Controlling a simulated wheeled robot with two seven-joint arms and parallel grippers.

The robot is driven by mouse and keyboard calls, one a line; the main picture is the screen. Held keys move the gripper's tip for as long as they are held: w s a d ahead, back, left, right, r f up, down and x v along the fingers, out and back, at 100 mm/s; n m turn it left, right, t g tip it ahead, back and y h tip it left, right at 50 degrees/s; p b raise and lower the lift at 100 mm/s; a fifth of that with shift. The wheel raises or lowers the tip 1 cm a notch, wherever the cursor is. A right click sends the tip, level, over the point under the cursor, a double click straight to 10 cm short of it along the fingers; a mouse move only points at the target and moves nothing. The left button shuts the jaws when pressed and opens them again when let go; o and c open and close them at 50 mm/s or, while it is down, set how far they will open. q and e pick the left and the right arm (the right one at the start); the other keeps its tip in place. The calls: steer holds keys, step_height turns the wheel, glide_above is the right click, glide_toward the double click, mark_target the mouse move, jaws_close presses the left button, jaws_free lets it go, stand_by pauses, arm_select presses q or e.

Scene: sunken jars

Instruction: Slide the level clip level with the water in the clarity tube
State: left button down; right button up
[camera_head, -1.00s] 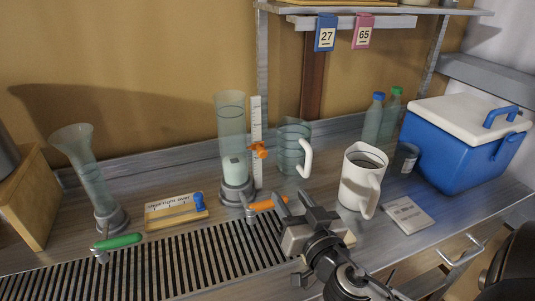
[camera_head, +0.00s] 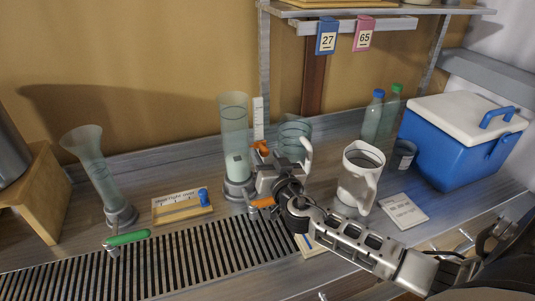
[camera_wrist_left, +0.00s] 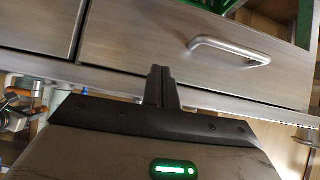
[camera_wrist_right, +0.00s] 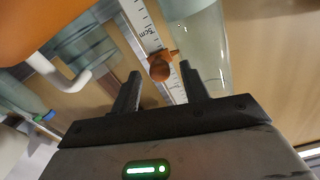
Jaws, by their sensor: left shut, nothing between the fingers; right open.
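The clarity tube (camera_head: 234,125) is a tall clear cylinder on a grey base, with a pale, cloudy lower part. A white scale (camera_head: 258,118) stands along its right side and carries the orange level clip (camera_head: 262,147). In the right wrist view the clip's round knob (camera_wrist_right: 160,68) shows between my finger tips, against the scale's marks. My right gripper (camera_head: 268,163) is open at the clip; I cannot tell whether it touches. The exact water line is hard to make out. My left gripper (camera_wrist_left: 161,72) is shut and empty, in front of a drawer.
A clear jug (camera_head: 294,130) stands just right of the scale, and a white jug (camera_head: 358,175) is further right. An orange-handled valve (camera_head: 262,203) sticks out at the tube's base. A second tube with a flared top (camera_head: 88,160) stands at left. A blue cooler (camera_head: 452,150) is at right.

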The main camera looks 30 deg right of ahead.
steer(key=shift+w, duration=0.15)
